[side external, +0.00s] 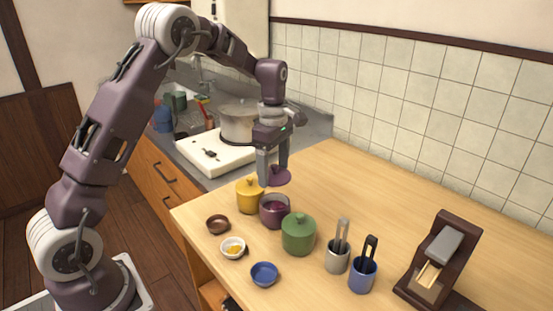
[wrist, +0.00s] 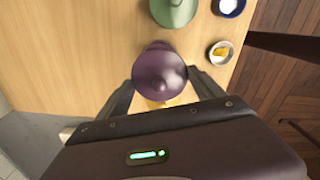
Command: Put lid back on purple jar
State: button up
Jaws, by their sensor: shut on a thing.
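The purple lid (side external: 279,176) is held between the fingertips of my gripper (side external: 272,174), a little above the open purple jar (side external: 274,215). The jar stands upright on the table between the yellow and green jars. In the wrist view the round purple lid (wrist: 159,76) sits between the two fingers and hides most of the jar. A thin purple edge shows just past the lid there. In the side view a gap shows between lid and jar, with the lid slightly to the right of the jar's middle.
The yellow lidded jar (side external: 250,196) is close behind the purple jar, and the green lidded jar (side external: 298,236) is close in front. Small bowls (side external: 264,274) stand near the left edge. Two utensil holders (side external: 337,257) stand to the right. The table's back part is clear.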

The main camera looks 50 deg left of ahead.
jog(key=shift+f, duration=3.5)
jog(key=shift+f, duration=0.15)
jog(key=o, duration=1.4)
jog(key=shift+r, duration=3.55)
grip_shut()
